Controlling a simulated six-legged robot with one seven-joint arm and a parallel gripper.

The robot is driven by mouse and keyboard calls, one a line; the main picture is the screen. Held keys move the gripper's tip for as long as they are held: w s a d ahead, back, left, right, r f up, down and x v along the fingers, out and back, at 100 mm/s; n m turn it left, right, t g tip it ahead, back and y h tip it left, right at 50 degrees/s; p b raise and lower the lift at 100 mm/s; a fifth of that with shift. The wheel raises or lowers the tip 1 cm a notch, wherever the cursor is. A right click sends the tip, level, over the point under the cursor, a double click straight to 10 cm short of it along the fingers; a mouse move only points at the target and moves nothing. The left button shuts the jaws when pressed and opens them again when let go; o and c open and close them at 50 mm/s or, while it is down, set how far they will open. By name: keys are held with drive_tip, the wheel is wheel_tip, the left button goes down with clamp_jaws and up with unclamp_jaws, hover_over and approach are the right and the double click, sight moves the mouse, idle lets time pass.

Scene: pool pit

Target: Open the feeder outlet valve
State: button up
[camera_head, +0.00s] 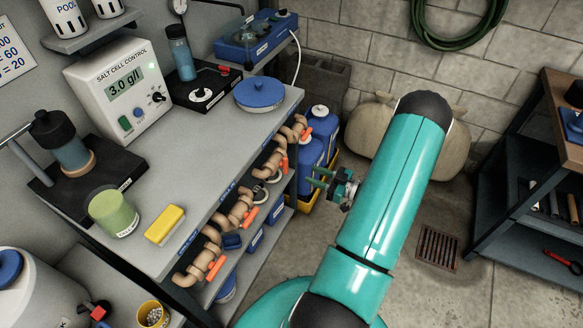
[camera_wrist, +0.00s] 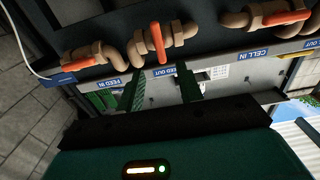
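A row of tan pipe valves with orange handles runs along the bench's front edge. The middle valve in the wrist view has an orange handle (camera_wrist: 158,42) standing crosswise to its pipe; the nearest label (camera_wrist: 184,62) appears to read FEED OUT. This looks like the second handle from the far end in the head view (camera_head: 284,165). The neighbouring handles, left (camera_wrist: 80,66) and right (camera_wrist: 286,17), lie roughly along their pipes. My gripper (camera_head: 317,178) points toward the bench, apart from the valves. In the wrist view its green fingers (camera_wrist: 162,88) are spread and empty, below the crosswise handle.
Blue containers (camera_head: 312,150) stand near the bench's far end, under the gripper's side. The bench top (camera_head: 190,208) holds a yellow sponge (camera_head: 165,225), a green jar (camera_head: 113,212) and a control box (camera_head: 120,88). A dark rack (camera_head: 500,215) stands right; floor between is open around a drain (camera_head: 437,247).

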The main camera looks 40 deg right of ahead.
sight(284, 165)
drive_tip(key=x, duration=0.8)
drive_tip(key=shift+w, duration=0.4)
drive_tip(key=shift+a, duration=0.1)
clamp_jaws()
